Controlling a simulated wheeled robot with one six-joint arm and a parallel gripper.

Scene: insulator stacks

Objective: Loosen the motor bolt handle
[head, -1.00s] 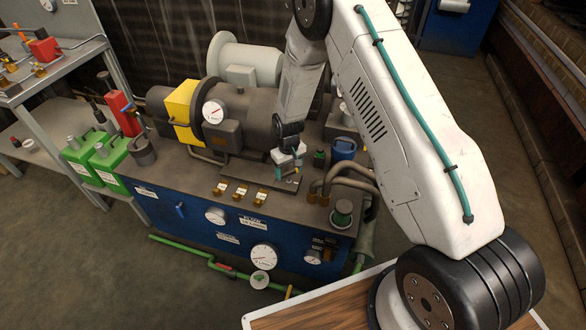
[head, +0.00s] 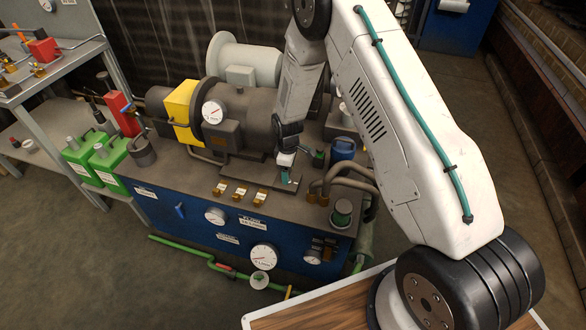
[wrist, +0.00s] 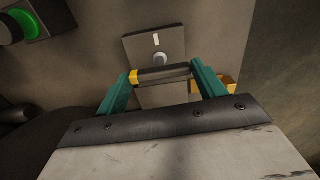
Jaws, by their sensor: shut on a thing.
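The motor bolt handle (wrist: 162,75) is a dark bar with a yellow band at its left end in the wrist view. It lies across the space between the two teal fingers of my gripper (wrist: 163,82), which is shut on it. Behind the bar is a grey square plate (wrist: 153,44) with a round bolt head and a small white mark. In the head view my gripper (head: 287,180) is low at the front right of the dark motor (head: 240,120), above the bench top. The handle is mostly hidden there by the fingers.
The blue bench (head: 180,212) carries several brass fittings (head: 240,194) left of my gripper. Curved pipes (head: 345,175) and a blue canister (head: 342,149) stand close on the right. A green-lit button (wrist: 24,24) shows at upper left in the wrist view.

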